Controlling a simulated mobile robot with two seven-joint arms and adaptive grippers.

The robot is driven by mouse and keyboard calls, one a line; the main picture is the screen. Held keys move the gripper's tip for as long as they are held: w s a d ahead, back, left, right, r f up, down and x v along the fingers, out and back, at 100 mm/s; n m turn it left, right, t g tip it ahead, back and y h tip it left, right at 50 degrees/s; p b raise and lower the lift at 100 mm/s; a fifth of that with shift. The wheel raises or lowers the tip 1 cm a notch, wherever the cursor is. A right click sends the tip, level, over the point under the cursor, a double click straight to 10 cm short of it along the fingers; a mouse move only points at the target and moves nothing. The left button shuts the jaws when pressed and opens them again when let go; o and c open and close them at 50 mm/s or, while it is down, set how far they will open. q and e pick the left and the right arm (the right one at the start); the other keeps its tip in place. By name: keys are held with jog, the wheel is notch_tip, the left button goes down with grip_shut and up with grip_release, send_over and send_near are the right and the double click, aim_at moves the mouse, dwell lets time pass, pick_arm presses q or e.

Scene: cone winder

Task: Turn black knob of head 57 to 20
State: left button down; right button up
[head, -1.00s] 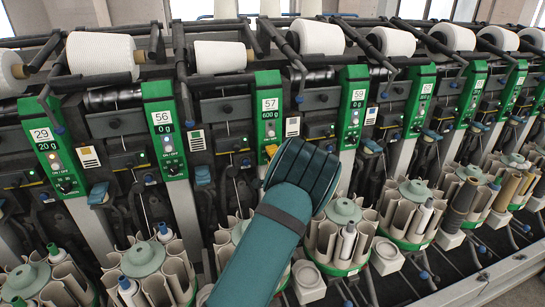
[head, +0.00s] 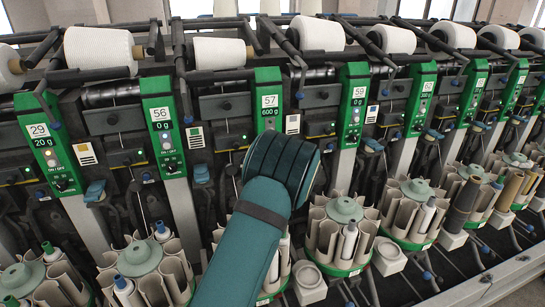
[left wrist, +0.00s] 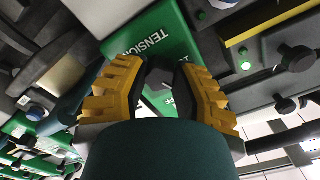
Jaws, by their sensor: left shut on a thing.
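The green panel of head 57 (head: 269,112) is near the middle of the head view, and its display reads 600 g. My left arm covers the lower part of this panel, so its black knob is hidden in the head view. In the left wrist view my left gripper (left wrist: 162,74) has its yellow and black fingers at a green panel (left wrist: 150,35) lettered TENSION. The fingers are shut on a dark knob (left wrist: 159,80), mostly hidden between them. Its pointer and scale cannot be read. My right gripper is not in view.
Panels of head 56 (head: 162,122) and head 59 (head: 353,112) stand on either side. Yarn cones (head: 318,33) lie above. Bobbin magazines (head: 342,235) stand below, close to my arm. A black knob (left wrist: 296,58) sits right of the fingers.

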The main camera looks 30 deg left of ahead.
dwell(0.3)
pick_arm(q)
jog(key=c, duration=0.7)
grip_release()
jog(key=shift+a, duration=0.1)
jog(key=shift+v, duration=3.8)
